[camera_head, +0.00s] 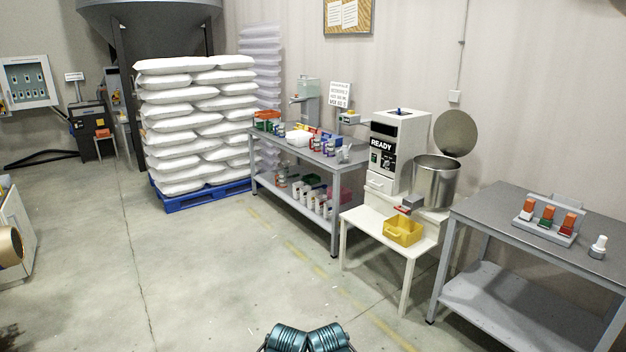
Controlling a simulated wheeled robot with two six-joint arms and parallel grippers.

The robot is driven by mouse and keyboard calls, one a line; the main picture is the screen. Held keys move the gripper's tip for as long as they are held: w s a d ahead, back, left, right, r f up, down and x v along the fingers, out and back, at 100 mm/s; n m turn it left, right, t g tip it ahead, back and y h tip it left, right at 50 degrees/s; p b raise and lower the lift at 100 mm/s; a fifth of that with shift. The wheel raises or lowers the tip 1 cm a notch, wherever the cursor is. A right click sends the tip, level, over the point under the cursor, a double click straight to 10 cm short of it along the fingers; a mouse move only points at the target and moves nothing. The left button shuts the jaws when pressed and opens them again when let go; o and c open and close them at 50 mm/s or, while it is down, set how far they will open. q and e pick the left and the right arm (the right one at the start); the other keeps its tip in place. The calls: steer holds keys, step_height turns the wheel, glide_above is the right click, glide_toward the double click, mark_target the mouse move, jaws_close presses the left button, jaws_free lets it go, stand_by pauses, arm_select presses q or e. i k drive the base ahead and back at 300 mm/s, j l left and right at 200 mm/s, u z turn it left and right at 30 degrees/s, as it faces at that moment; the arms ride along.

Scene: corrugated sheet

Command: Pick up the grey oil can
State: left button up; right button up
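I cannot pick out a grey oil can with certainty. A small pale grey and white container with a narrow top (598,247) stands upright at the right of the grey metal table (475,215); it is too small to tell if it is an oil can. Small grey items (345,154) also stand at the near end of the middle workbench, too small to name. Neither of my grippers shows. Two teal ribbed parts at the bottom edge look like parts of my own body.
A rack with orange-topped bottles (545,218) stands beside the pale container. Left of that table are a low white table (352,222) with a yellow bin (403,231), a READY machine (398,140) and a steel drum (436,183). Stacked white sacks (195,125) stand further back. The floor ahead is clear.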

mark_target(343, 151)
steer(key=i, duration=2.25)
steer(key=i+z, duration=0.1)
steer(key=i, duration=0.45)
steer(key=i+j, duration=0.1)
steer(key=i, duration=0.45)
steer(key=i+j+z, duration=0.15)
steer(key=i, duration=0.4)
steer(key=i+j+z, duration=0.1)
steer(key=i, duration=0.45)
steer(key=i+j+z, duration=0.15)
steer(key=i, duration=0.2)
steer(key=i+j+z, duration=0.1)
steer(key=i, duration=0.25)
